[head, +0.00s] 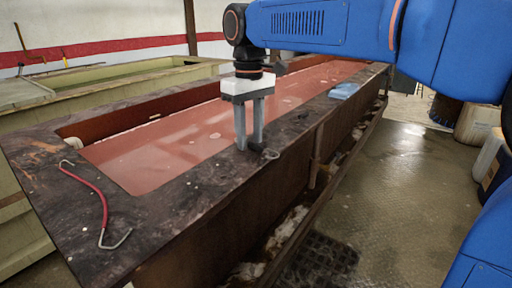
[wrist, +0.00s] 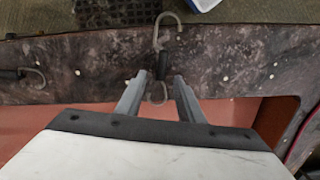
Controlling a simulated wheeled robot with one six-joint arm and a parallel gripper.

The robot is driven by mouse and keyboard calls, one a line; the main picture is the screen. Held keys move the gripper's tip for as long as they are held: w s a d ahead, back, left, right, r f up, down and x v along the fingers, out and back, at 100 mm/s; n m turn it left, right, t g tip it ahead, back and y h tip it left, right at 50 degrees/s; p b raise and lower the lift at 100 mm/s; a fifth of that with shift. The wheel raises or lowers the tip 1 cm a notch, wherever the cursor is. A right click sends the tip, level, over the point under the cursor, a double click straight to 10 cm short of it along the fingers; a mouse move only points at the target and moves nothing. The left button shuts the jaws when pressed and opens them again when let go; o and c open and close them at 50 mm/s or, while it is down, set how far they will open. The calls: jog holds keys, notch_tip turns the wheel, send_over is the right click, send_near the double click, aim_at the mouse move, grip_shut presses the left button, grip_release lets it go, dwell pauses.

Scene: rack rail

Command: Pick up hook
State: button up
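My gripper (head: 249,146) points down at the near rim of the long tank, its two fingers apart. In the wrist view my gripper (wrist: 161,78) is open, with a grey metal hook (wrist: 168,19) lying between and beyond the fingertips. This hook has a dark middle grip and a curved end at each side; contact with the fingers cannot be told. In the head view only a small curved end of the hook (head: 270,153) shows beside the fingertips. A red-handled hook (head: 103,203) lies apart on the left corner of the rim.
The tank holds reddish liquid (head: 200,128) inside its dark, stained rim (head: 170,220). Another dark-gripped hook (wrist: 36,75) lies on the rim at left in the wrist view. A blue item (head: 344,90) lies farther along the rim. Open floor (head: 400,190) lies to the right.

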grip_shut()
